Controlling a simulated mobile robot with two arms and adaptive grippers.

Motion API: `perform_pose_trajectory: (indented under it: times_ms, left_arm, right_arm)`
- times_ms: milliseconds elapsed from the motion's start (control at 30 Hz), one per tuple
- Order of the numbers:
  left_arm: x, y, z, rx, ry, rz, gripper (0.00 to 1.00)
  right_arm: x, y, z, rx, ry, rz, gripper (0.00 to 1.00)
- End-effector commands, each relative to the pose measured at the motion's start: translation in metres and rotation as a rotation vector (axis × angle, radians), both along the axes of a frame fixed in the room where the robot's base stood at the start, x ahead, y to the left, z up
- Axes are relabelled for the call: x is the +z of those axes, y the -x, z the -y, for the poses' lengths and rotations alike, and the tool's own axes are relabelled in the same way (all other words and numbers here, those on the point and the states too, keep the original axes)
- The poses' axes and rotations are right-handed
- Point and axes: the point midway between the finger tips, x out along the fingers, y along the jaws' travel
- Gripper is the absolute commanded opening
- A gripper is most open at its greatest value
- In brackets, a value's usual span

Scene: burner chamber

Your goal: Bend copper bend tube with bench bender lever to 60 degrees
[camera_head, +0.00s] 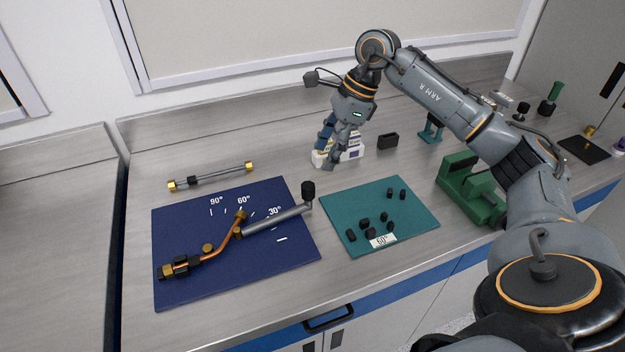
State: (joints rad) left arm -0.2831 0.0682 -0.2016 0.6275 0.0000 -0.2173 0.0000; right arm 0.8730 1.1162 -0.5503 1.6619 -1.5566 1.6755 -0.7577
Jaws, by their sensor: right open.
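The copper bend tube (224,241) lies on the blue mat (180,225), one end in a dark and brass clamp (178,268). It is bent, its free part running up to the right beside the lever pivot. The grey bender lever (278,219) points right and slightly up, close to the 30° mark, with its black knob (308,190) near the mat's right edge. White marks for 90°, 60° and 30° are printed above the tube. My right gripper (327,157) is open above the bench, behind and apart from the knob. My left gripper is out of view.
A teal mat (345,199) with small black pieces and a white card (382,241) lies right of the blue mat. A green vise-like block (468,190) stands farther right. A brass-ended rod (211,176) lies behind the blue mat. White boxes (352,150) stand behind my gripper.

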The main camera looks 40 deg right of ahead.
Motion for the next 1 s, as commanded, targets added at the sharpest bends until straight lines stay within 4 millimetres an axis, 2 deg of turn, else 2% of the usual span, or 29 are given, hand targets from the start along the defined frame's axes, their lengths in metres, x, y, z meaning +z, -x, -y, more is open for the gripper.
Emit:
perform_pose_trajectory:
  times_ms: [33, 100, 200, 267, 400, 500, 600, 933, 967, 1000]
  left_arm:
    - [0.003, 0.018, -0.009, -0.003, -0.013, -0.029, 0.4]
    - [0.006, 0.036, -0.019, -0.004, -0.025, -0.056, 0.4]
    - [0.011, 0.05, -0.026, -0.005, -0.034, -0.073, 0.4]
    - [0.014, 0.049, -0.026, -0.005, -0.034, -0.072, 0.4]
    - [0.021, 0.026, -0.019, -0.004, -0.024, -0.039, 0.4]
    - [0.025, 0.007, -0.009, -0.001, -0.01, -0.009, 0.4]
    - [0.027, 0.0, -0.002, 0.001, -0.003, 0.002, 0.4]
    - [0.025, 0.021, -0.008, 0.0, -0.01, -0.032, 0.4]
    - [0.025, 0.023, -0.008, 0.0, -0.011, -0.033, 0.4]
    - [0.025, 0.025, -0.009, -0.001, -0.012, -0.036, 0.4]
  right_arm:
    - [-0.01, -0.001, -0.004, 0.001, 0.0, -0.006, 0.54]
    - [-0.024, -0.003, -0.009, 0.0, -0.001, -0.007, 0.54]
    - [-0.043, -0.007, -0.017, 0.0, -0.002, -0.006, 0.54]
    - [-0.055, -0.008, -0.021, 0.0, 0.0, -0.006, 0.54]
    - [-0.078, -0.012, -0.03, -0.001, -0.001, -0.005, 0.54]
    - [-0.089, -0.015, -0.034, -0.002, -0.001, -0.003, 0.54]
    - [-0.097, -0.016, -0.036, -0.001, 0.0, -0.002, 0.54]
    - [-0.101, -0.017, -0.037, -0.002, 0.001, 0.0, 0.54]
    - [-0.101, -0.017, -0.037, -0.002, 0.001, 0.0, 0.52]
    - [-0.101, -0.017, -0.037, -0.002, 0.001, 0.0, 0.44]
